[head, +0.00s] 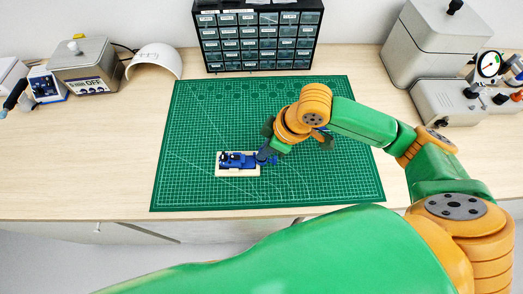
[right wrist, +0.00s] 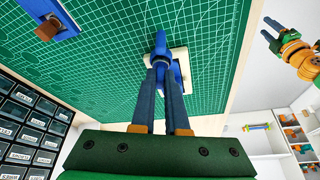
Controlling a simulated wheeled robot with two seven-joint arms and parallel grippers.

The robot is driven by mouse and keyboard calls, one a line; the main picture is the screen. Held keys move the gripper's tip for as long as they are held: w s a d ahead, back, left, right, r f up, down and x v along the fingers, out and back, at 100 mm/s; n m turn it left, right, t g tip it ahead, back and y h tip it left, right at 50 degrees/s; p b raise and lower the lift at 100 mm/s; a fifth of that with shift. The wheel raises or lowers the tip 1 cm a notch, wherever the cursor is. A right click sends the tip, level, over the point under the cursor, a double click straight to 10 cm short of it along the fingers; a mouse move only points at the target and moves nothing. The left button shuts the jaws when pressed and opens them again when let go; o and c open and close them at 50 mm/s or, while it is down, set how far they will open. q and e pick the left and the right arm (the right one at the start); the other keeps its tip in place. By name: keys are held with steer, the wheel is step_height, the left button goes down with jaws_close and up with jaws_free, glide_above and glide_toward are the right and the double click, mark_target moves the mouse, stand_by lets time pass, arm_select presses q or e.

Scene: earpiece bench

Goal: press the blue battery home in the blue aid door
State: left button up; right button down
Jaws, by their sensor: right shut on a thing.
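The blue aid (head: 236,161) lies on a cream block on the mat. In the right wrist view its blue body (right wrist: 160,42) stands beyond my fingertips. My right gripper (head: 266,157) is at the right end of the aid, where the door is. In the right wrist view the gripper (right wrist: 163,66) has its fingertips close together on a small blue round piece, which appears to be the blue battery. The fingers and the same blue colour hide where battery and door meet. My left gripper (right wrist: 269,30) shows far off at the upper right, fingers apart and empty.
The cream block (head: 238,173) sits on the green cutting mat (head: 190,120). A blue plate with a brown piece (right wrist: 46,24) lies on the mat. A drawer cabinet (head: 258,45) stands behind. Devices stand at both sides. The mat's left part is clear.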

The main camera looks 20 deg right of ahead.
mark_target(275, 159)
steer(key=shift+f, duration=0.5)
stand_by(0.3)
steer(key=c, duration=0.8)
jaws_free()
steer(key=shift+c, duration=0.2)
steer(key=v, duration=0.7)
steer(key=shift+s, duration=0.1)
